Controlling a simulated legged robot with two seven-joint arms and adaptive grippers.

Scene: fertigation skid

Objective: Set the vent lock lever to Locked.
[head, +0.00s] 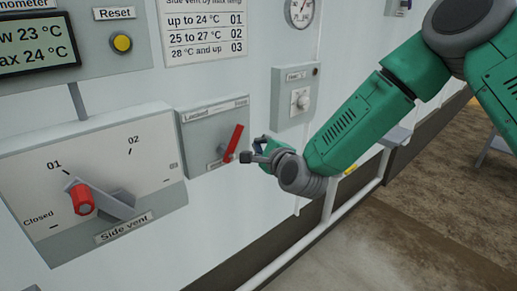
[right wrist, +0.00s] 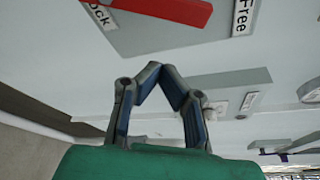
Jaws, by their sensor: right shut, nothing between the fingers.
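The vent lock lever (head: 234,142) is a red handle on a grey panel (head: 201,140) with a Locked label at its upper left and a Free label at its upper right. The lever slants up toward the Free side. In the right wrist view the red lever (right wrist: 172,9) crosses the top edge, its right end near the Free label (right wrist: 243,16). My right gripper (head: 247,157) is just right of the lever's lower part; contact cannot be told. In the right wrist view its fingertips (right wrist: 162,68) meet, shut and empty. My left gripper is not in view.
The Side vent panel (head: 150,165) with a red-tipped selector knob (head: 83,200) is at left. A pale rail (head: 312,230) runs along the wall's base.

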